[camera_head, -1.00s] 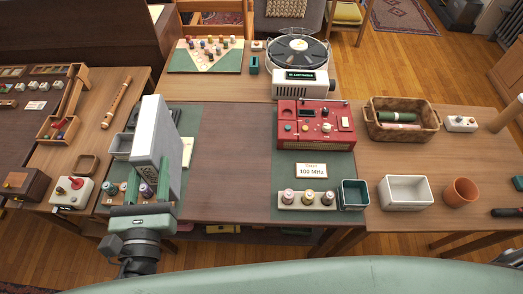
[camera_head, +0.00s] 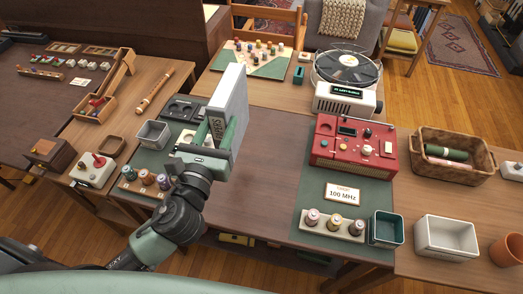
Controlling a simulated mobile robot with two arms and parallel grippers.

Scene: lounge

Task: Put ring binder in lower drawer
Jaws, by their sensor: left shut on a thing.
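My left gripper (camera_head: 219,140) comes in from the lower left and is shut on the ring binder (camera_head: 233,98). The binder is a pale grey-white upright slab with a lettered label low on its spine. It is held above the middle table, tilted a little, over the right edge of the left green mat. The lower drawer is not recognisable in this view; the space under the table top is mostly hidden. My right gripper is not in view.
A red radio (camera_head: 352,145), a green bin (camera_head: 385,228) and a white box (camera_head: 446,237) stand to the right. The table's middle (camera_head: 270,160) is bare. A yellow thing (camera_head: 236,239) shows below the table.

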